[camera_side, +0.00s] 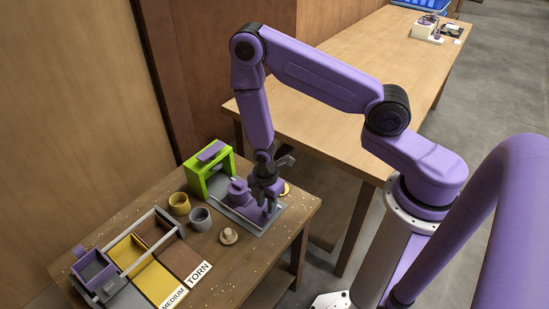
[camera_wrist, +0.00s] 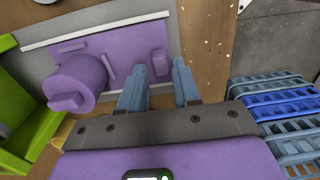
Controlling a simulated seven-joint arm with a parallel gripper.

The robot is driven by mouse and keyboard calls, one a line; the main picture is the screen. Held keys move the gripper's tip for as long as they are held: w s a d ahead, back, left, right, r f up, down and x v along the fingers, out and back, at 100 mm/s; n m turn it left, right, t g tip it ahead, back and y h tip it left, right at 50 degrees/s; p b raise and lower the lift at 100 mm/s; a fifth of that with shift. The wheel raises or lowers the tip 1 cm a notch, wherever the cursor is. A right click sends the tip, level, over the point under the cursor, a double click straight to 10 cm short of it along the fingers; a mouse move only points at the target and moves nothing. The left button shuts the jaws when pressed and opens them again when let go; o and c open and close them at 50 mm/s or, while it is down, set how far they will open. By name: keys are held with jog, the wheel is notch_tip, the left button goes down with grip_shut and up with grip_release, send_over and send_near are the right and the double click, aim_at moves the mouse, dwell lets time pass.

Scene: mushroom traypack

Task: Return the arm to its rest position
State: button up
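My gripper (camera_side: 268,207) is low over the grey tray (camera_side: 247,232) on the near wooden table, just right of a purple cylindrical part (camera_side: 238,192). In the wrist view my gripper (camera_wrist: 160,68) has two blue-grey fingers standing apart with nothing between them. They are above the edge of a purple plate (camera_wrist: 125,48), which carries the purple cylinder (camera_wrist: 80,82) and a small purple block (camera_wrist: 159,62). I cannot tell whether the fingertips touch the plate. My arm reaches over from the right, bent at the elbow.
A green frame (camera_side: 193,176) stands behind the tray. A yellow cup (camera_side: 179,204), a grey cup (camera_side: 200,219) and a mushroom (camera_side: 228,236) are to the left. Labelled compartments (camera_side: 125,270) and a purple bin (camera_side: 93,268) lie at far left. Blue crates (camera_wrist: 285,105) show below right in the wrist view.

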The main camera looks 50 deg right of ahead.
aim_at(270, 219)
jog(key=shift+f, duration=1.75)
jog(key=shift+s, duration=0.1)
jog(key=c, duration=0.3)
jog(key=shift+s+a, duration=0.15)
jog(key=shift+s, duration=0.55)
jog(key=shift+c, duration=0.2)
jog(key=o, duration=0.8)
jog(key=shift+r, duration=2.3)
